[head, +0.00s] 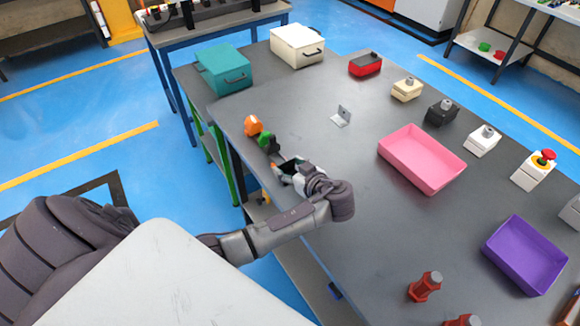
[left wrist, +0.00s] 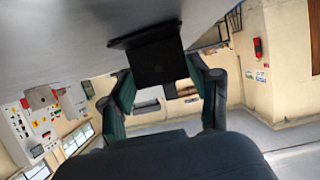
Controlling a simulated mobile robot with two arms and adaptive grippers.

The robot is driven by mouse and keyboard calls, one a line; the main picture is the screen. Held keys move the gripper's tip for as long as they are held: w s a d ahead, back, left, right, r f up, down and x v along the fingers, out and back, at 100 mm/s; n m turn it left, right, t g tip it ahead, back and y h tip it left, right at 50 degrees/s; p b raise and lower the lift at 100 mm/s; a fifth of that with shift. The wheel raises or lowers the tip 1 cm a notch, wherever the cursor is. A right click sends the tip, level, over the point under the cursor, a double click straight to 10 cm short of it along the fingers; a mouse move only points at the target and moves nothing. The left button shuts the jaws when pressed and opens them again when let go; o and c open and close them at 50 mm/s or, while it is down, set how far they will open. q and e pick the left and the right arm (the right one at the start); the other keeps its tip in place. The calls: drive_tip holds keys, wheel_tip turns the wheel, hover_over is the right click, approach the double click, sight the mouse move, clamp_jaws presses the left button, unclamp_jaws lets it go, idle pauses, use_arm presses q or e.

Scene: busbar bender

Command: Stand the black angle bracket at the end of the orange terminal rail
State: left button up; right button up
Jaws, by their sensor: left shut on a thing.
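An orange terminal piece (head: 253,125) stands near the left edge of the grey table in the head view, with a green piece (head: 268,142) close to it. I cannot make out the rail's full length. My left gripper (head: 283,168) is low over the table edge, just nearer to me than the green piece. In the left wrist view, the black angle bracket (left wrist: 157,60) shows between the fingertips of my left gripper (left wrist: 163,88), which is shut on it. In the head view the bracket is too small and covered to tell clearly. My right gripper is not in view.
A small grey metal bracket (head: 341,117) lies on the grey table (head: 330,150). A pink tray (head: 421,160), a purple tray (head: 525,255) and several button boxes stand to the right. A teal box (head: 222,70) and a white box (head: 297,46) are at the back.

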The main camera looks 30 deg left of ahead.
use_arm(q)
drive_tip(key=o, duration=1.2)
drive_tip(key=shift+f, duration=0.1)
drive_tip(key=shift+r, duration=0.25)
drive_tip(key=b+v, duration=0.2)
drive_tip(key=v, duration=0.9)
drive_tip(key=shift+s+d+f+b, duration=0.1)
drive_tip(key=shift+d+b, duration=0.1)
drive_tip(key=shift+b, duration=0.2)
drive_tip(key=shift+s+d, duration=0.15)
drive_tip(key=shift+d, duration=0.1)
drive_tip(key=shift+r, duration=0.2)
